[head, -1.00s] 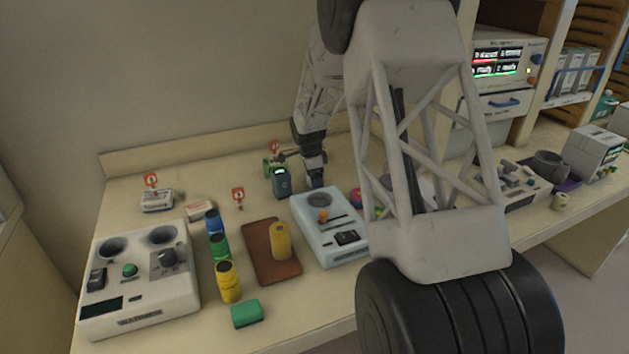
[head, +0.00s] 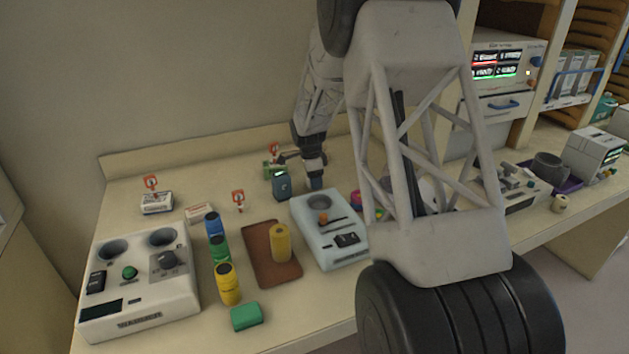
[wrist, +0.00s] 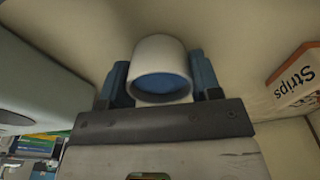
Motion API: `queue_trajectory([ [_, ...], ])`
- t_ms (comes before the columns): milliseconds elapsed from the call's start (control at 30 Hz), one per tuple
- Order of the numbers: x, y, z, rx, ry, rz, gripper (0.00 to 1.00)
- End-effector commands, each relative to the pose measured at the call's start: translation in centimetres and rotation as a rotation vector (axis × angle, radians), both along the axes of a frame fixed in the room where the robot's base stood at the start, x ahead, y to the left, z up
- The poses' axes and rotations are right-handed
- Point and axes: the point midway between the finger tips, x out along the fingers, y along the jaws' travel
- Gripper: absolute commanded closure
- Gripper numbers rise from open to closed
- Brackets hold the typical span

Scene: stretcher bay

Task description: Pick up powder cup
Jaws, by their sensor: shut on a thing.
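The powder cup (wrist: 161,72) is white outside with blue inside, seen from its open end in the wrist view. It sits between the two dark blue fingers of my gripper (wrist: 160,82), which is shut on it. In the head view my gripper (head: 315,180) is at the back of the bench, behind the pale blue device.
A dark blue-grey container (head: 282,187) stands just left of my gripper. The pale blue device (head: 345,252) is in front. A brown tray (head: 262,240) bears a yellow cylinder.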

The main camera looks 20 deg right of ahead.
Motion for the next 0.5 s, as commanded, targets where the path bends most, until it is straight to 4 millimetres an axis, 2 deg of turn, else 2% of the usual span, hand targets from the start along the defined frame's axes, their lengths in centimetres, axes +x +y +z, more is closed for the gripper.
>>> queue_trajectory([
  [267, 0.0, 0.0, 2.1, 0.0, -0.002, 0.0, 0.65],
  [500, 0.1, 0.0, 5.7, -0.001, -0.004, 0.0, 0.65],
])
